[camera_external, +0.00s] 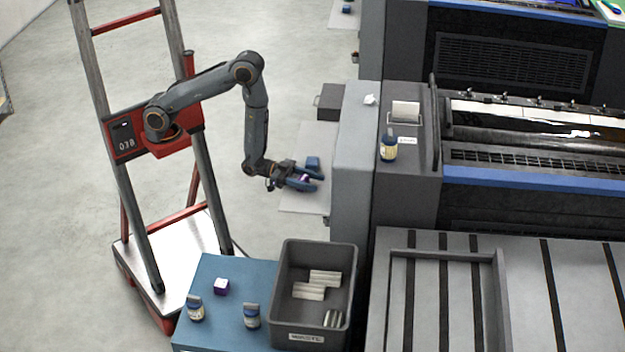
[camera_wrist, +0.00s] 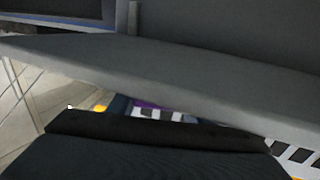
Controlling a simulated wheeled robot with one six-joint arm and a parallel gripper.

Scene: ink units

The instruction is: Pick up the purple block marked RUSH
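My gripper (camera_external: 318,182) reaches over the light shelf on the left side of the press. Its two fingers are apart, with a small purple and white block (camera_external: 304,178) between them. I cannot tell whether the fingers touch it. In the wrist view a strip of purple (camera_wrist: 150,105) shows past the dark body of the gripper, mostly hidden. Another purple block (camera_external: 221,287) with a white top sits on the blue table at the lower left. No RUSH mark is legible on either block.
The light shelf (camera_external: 300,208) also bears a blue block (camera_external: 313,162). The grey press wall (camera_external: 352,170) stands just right of my gripper. The blue table (camera_external: 215,325) holds two small jars (camera_external: 195,308) and a dark bin (camera_external: 283,322) with metal pieces.

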